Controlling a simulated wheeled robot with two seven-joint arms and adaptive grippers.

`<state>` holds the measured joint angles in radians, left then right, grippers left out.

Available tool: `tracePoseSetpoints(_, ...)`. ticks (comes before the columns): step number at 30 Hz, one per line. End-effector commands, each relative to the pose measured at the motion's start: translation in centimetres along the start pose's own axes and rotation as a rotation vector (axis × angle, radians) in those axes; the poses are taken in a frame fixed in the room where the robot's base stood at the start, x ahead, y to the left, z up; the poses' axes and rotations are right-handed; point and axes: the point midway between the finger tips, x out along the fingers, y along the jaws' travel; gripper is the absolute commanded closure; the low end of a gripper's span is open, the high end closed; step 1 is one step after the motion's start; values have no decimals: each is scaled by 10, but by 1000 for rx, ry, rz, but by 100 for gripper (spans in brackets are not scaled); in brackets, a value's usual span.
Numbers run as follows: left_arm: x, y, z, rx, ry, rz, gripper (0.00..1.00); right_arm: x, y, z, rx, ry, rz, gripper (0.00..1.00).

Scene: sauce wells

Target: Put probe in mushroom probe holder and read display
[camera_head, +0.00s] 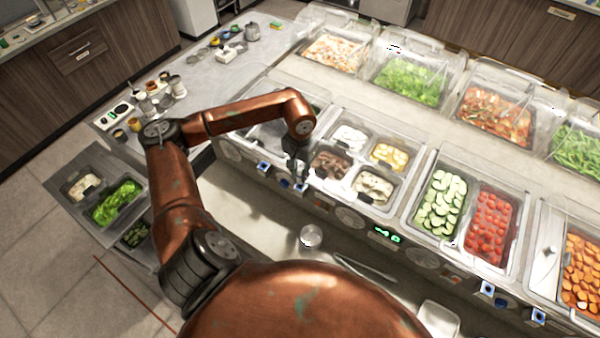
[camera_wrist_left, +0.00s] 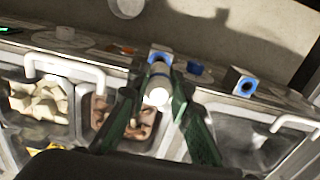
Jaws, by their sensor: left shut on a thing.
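My left gripper (camera_head: 297,172) hangs over the front edge of the counter, beside the pan of brown pieces (camera_head: 330,165), which look like mushrooms. In the left wrist view, its fingers (camera_wrist_left: 156,94) are shut on a pale cylindrical probe (camera_wrist_left: 157,82) with a blue band. The probe's far end is close to a blue square holder (camera_wrist_left: 160,56); I cannot tell whether it is inside. A second blue holder (camera_wrist_left: 243,84) stands to the right, apart from the probe. A green-lit display (camera_head: 385,233) sits on the counter front; its characters are too small to read. My right gripper is not in view.
Pans of white pieces (camera_head: 350,137), yellow pieces (camera_head: 389,153), cucumber (camera_head: 440,200) and tomato (camera_head: 492,222) line the counter. More blue holders (camera_head: 487,287) sit along the front at right. A small metal cup (camera_head: 311,236) stands on the ledge below.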

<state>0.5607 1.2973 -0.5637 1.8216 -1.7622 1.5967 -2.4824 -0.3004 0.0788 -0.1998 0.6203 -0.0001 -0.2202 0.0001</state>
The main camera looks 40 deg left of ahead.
Motion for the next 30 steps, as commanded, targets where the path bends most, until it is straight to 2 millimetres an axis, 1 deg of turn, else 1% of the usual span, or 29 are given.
tracePoseSetpoints(13,2,0,0,0,0,0,100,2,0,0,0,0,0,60)
tracePoseSetpoints(30,15,0,0,0,0,0,100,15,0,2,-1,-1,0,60)
